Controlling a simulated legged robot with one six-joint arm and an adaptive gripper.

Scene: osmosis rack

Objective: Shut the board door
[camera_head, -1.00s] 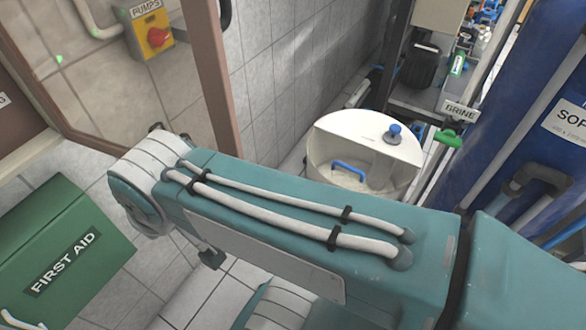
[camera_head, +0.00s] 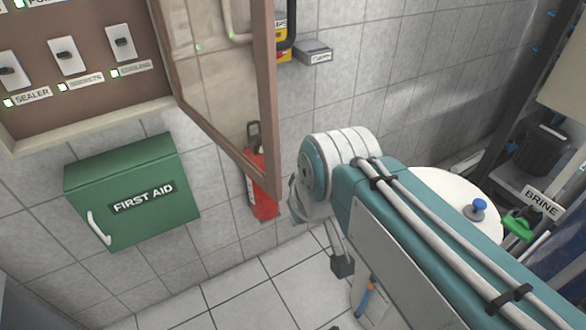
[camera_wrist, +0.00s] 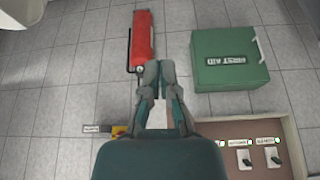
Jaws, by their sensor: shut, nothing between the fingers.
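The board door (camera_head: 268,105) is a clear panel in a brown frame. It stands open, swung out from the right side of the brown switch board (camera_head: 92,98) in the head view. My arm's wrist end is just right of the door's lower corner in that picture, and my fingers are hidden there. In the wrist view my gripper (camera_wrist: 159,70) is shut and empty, fingertips together. The board (camera_wrist: 242,138) also shows at the lower right of the wrist view. I cannot make out the door there.
A green first aid box (camera_head: 135,190) hangs below the board. A white round tank (camera_head: 445,195) is at the right. Tiled floor (camera_head: 230,300) is clear at the lower left.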

